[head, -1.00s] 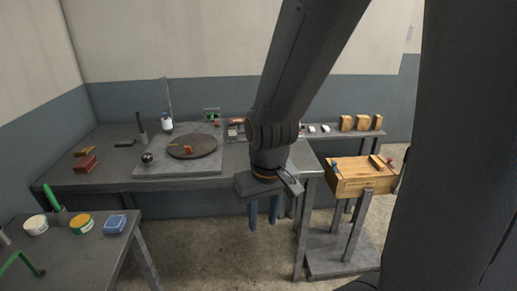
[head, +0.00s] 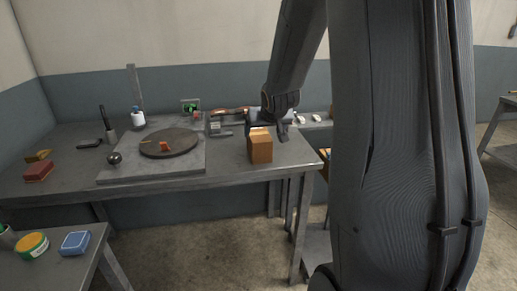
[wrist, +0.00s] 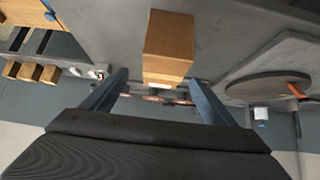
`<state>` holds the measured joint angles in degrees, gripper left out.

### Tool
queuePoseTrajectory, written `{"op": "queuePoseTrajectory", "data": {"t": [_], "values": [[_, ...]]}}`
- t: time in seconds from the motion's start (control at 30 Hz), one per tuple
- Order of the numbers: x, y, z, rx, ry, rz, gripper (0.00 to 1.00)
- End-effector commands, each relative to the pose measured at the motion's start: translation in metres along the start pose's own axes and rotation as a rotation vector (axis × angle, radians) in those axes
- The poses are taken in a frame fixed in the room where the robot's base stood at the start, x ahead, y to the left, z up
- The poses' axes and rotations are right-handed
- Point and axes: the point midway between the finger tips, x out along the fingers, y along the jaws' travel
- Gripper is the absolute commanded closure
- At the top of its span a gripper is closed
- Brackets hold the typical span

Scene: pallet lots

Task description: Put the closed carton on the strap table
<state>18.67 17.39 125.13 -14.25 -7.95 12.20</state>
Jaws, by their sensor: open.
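A brown carton (head: 260,149) stands upright on the grey workbench (head: 225,172), near its front right edge. In the wrist view the carton (wrist: 168,45) appears between and beyond my fingers, with a pale strip at its near end. My gripper (wrist: 158,78) is open, one finger on each side of the carton's line, and no contact shows. In the head view my gripper (head: 282,137) is close beside and behind the carton's top, partly hidden by the arm. I cannot tell which surface is the strap table.
A round dark turntable (head: 168,142) with a small orange piece sits left of the carton. A side table (head: 88,262) with tubs is at front left. A wooden box (head: 324,157) is mostly hidden behind my body. Another table (head: 503,140) stands at far right.

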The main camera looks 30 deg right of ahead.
Motion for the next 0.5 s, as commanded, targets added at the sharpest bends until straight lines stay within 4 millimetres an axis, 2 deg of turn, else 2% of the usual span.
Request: {"op": "queuePoseTrajectory", "data": {"t": [0.5], "values": [[0.057,-0.005,0.001,0.002,-0.005,0.001,0.2]]}}
